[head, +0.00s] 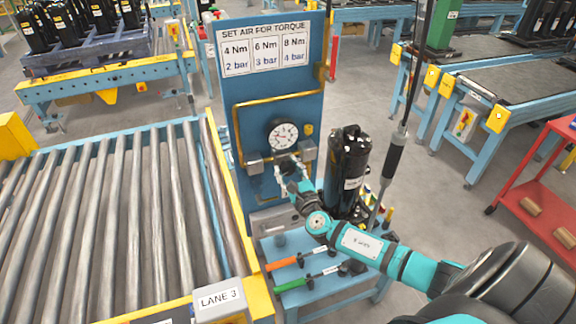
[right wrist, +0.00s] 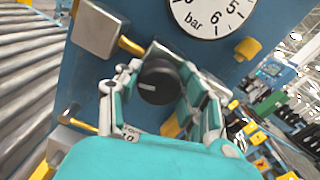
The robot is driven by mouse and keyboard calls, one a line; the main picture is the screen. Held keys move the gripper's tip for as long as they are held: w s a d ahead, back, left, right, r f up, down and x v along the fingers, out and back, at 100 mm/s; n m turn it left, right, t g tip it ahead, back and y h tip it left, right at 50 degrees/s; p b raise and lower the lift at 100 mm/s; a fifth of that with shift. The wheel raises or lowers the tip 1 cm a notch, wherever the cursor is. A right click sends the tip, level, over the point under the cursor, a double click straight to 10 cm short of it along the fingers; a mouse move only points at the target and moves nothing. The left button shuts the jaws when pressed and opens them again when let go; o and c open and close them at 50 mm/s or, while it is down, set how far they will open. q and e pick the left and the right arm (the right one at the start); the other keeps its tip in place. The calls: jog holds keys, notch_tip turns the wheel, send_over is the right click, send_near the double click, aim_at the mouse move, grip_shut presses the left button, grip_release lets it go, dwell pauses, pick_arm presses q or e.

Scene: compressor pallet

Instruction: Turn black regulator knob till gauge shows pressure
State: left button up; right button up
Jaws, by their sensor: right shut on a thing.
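The black regulator knob (right wrist: 158,82) sits on the blue panel (head: 240,110), with a pale mark on its face. My right gripper (head: 287,172) reaches the panel just below the gauge. In the right wrist view, the fingers of my right gripper (right wrist: 160,88) stand on both sides of the knob and are shut on it. The round white gauge (head: 283,134) is above the knob; its needle is too small to read surely. The right wrist view shows only the lower part of the gauge (right wrist: 212,12), marked bar. My left gripper is not in view.
A sign (head: 265,50) on the panel pairs torques with 2, 3 and 4 bar. A black cylindrical unit (head: 348,160) stands right of the panel. A hanging tool (head: 392,160) is close to my right arm. A roller conveyor (head: 120,210) lies left; a red cart (head: 535,185) stands right.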

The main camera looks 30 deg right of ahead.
jog(key=n+p, duration=0.3)
jog(key=n, duration=0.2)
jog(key=shift+f+n, duration=0.15)
jog(key=shift+n, duration=0.25)
dwell(0.4)
jog(key=o, duration=1.2)
jog(key=shift+s, duration=0.1)
jog(key=s+a, duration=0.2)
jog(key=s, duration=0.9)
jog(key=shift+s+a, duration=0.15)
jog(key=shift+s, duration=0.2)
